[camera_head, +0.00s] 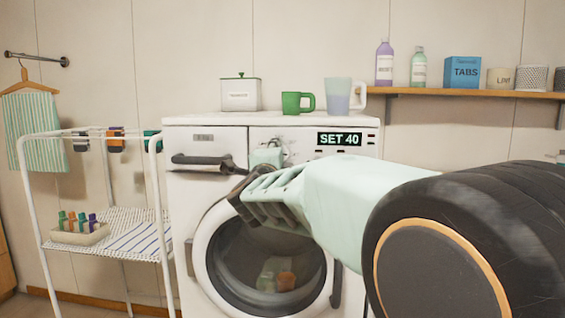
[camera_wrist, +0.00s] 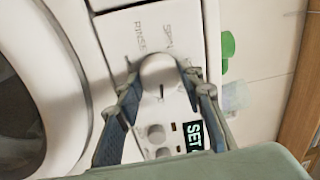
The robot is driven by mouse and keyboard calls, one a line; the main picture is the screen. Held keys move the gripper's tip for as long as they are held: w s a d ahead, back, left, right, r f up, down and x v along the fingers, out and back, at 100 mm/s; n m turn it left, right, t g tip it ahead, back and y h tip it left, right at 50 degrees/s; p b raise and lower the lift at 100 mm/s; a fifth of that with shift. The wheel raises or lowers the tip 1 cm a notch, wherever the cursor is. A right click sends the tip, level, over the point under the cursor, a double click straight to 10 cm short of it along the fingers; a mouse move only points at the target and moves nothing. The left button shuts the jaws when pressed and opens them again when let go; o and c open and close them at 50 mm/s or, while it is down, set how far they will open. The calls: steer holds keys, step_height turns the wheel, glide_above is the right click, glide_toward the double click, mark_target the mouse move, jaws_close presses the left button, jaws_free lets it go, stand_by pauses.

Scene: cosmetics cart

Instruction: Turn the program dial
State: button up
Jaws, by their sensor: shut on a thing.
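The program dial (camera_wrist: 158,72) is a round white knob with a short dark mark, set in the washer's front panel. In the wrist view, the words RINSE and SPIN are printed beside it. My gripper (camera_wrist: 160,80) is shut on the dial, one finger on each side. In the head view, my gripper (camera_head: 262,178) is at the panel and hides most of the dial. The washing machine (camera_head: 182,225) has a lit display (camera_head: 340,139) reading SET 40. Two smaller white knobs (camera_wrist: 156,134) sit between the dial and my palm.
A lidded canister (camera_head: 240,95), a green mug (camera_head: 297,103) and a pale jug (camera_head: 339,97) stand on the washer top. The round door (camera_head: 215,270) is below my gripper. A drying rack (camera_head: 100,134) stands left; a shelf (camera_head: 450,93) with bottles and boxes is right.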

steer(key=shift+m, duration=0.3)
steer(key=o, duration=1.2)
steer(key=shift+c, duration=0.2)
steer(key=s, duration=0.7)
steer(key=shift+s+a+f, duration=0.15)
steer(key=shift+s+f, duration=0.1)
